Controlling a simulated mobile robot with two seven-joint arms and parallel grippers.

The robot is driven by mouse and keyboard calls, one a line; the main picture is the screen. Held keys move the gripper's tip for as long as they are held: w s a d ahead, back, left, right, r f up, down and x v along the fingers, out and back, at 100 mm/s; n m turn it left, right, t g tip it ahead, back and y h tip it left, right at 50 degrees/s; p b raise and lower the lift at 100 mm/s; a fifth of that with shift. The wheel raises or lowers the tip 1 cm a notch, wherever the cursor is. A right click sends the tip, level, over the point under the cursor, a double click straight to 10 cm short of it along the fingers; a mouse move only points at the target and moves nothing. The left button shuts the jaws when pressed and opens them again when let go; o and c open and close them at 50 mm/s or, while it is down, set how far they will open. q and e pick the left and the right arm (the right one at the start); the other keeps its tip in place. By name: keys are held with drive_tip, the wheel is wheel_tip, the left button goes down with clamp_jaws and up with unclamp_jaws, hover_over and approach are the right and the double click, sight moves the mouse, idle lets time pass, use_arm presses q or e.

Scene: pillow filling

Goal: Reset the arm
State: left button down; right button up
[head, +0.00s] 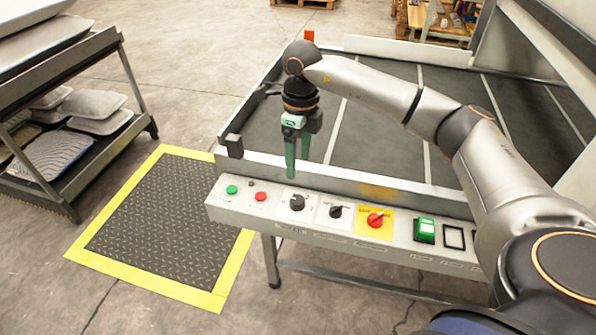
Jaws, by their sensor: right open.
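My right arm reaches in from the right side of the head view. Its gripper (298,160) points downward over the near edge of the machine, just above and behind the control panel (330,228). The green fingers are slightly apart and nothing shows between them. The fingertips overlap the panel's back edge in the picture; I cannot tell whether they touch it. My left gripper is not in view.
The panel carries a green button (231,189), a red button (260,196), black knobs (297,202) and a red switch (375,219). A yellow-edged mat (165,215) lies on the floor. A shelf rack (105,140) holding pillows stands left. Open floor lies between.

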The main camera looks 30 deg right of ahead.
drive_tip(key=shift+r, duration=0.45)
